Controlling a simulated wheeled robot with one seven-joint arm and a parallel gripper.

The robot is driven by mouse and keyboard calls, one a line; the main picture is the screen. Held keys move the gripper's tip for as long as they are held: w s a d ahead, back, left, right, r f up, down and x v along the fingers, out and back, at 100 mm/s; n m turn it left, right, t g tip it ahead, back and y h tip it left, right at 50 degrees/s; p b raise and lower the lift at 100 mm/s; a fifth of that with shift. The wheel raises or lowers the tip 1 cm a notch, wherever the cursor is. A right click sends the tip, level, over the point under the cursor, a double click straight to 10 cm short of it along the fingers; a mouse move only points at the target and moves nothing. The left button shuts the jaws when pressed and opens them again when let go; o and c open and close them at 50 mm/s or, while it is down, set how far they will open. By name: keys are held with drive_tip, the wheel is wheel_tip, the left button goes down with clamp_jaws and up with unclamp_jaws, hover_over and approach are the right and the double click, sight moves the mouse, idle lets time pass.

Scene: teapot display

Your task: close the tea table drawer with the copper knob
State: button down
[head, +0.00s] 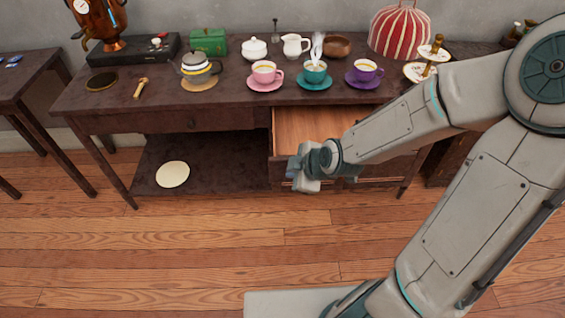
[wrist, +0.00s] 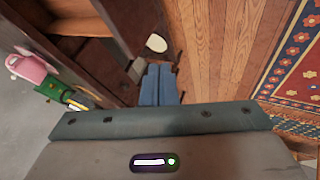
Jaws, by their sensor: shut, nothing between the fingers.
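The dark wooden tea table (head: 235,113) stands against the wall. Its right drawer (head: 300,125) is pulled out, showing a bare light-wood inside; in the wrist view the drawer (wrist: 75,9) shows at the upper left. The left drawer (head: 165,123) is shut and has a small knob (head: 192,125). My gripper (head: 297,172) is at the open drawer's front, by its left part. I cannot tell whether they touch. The wrist view shows the fingers (wrist: 160,70) together and empty. The open drawer's knob is not visible; my gripper and arm cover much of its front.
The tabletop holds a teapot (head: 196,68), pink cup (head: 265,72), teal cup (head: 315,71), purple cup (head: 364,71) and striped cosy (head: 400,30). A pale disc (head: 173,174) lies on the lower shelf. The wooden floor (head: 150,245) in front is clear.

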sight(276, 167)
drive_tip(key=w+f, duration=0.1)
drive_tip(key=w, duration=0.1)
drive_tip(key=w+a+f+b, duration=0.1)
drive_tip(key=w+f, duration=0.1)
drive_tip(key=w+a+f, duration=0.1)
drive_tip(key=w+f, duration=0.1)
drive_tip(key=shift+a+f, duration=0.25)
drive_tip(key=shift+w, duration=0.55)
